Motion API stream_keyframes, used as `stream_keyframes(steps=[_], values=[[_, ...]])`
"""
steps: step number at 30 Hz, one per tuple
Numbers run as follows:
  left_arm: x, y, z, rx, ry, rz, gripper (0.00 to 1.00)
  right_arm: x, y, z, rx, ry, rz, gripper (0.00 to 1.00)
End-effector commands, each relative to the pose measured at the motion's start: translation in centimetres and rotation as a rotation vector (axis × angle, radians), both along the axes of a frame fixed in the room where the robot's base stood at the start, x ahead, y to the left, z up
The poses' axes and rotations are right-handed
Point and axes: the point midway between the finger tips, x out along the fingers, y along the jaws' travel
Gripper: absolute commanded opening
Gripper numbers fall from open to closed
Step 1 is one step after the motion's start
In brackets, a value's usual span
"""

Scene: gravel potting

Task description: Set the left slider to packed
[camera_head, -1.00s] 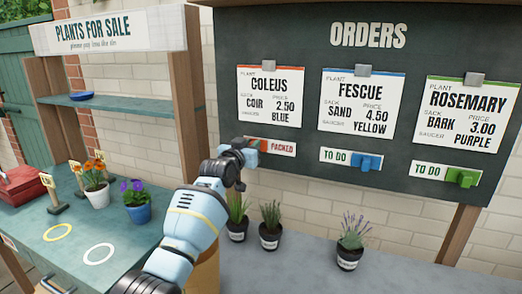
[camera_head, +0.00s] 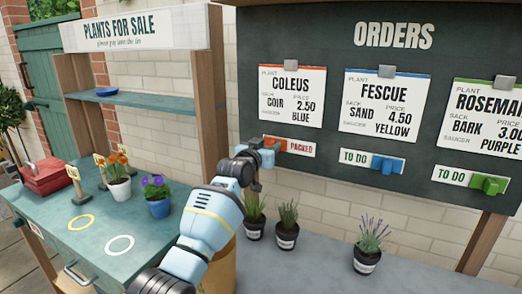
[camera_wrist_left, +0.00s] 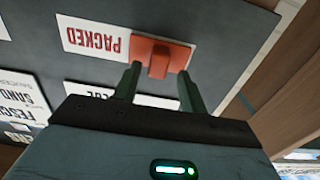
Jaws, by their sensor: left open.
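The left slider, under the Coleus card, has an orange-red knob (camera_head: 282,145) at the left end of its white strip. The word PACKED (camera_head: 302,148) shows to its right. In the left wrist view the orange knob (camera_wrist_left: 158,60) and the upside-down word PACKED (camera_wrist_left: 100,40) are clear. My left gripper (camera_head: 268,152) is at the knob's left in the head view and partly covers the strip's end. In the wrist view the left gripper (camera_wrist_left: 160,84) is open, with its fingers apart just short of the knob and nothing between them. My right gripper is out of view.
The middle slider with a blue knob (camera_head: 385,163) and the right one with a green knob (camera_head: 488,185) show TO DO. Potted plants (camera_head: 286,228) stand on the grey counter below. A teal table (camera_head: 85,245) with flowers is at left.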

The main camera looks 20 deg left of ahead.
Motion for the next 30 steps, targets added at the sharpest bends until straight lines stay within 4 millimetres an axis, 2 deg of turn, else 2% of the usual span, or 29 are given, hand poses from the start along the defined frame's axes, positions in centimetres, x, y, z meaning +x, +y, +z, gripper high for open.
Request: stream_keyframes(steps=[6, 15, 21, 30], values=[[-2.7, 0.2, 0.4, 0.002, -0.006, 0.002, 0.42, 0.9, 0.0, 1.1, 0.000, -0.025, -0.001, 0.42], [-5.9, 0.4, 0.3, 0.002, -0.004, 0.002, 0.42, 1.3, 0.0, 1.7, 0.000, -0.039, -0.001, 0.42], [-6.8, 0.4, 0.2, 0.002, -0.002, 0.003, 0.42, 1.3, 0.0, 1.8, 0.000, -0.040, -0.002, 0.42], [-6.8, 0.4, 0.1, 0.001, -0.001, 0.003, 0.42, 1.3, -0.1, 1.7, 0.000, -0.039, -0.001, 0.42]])
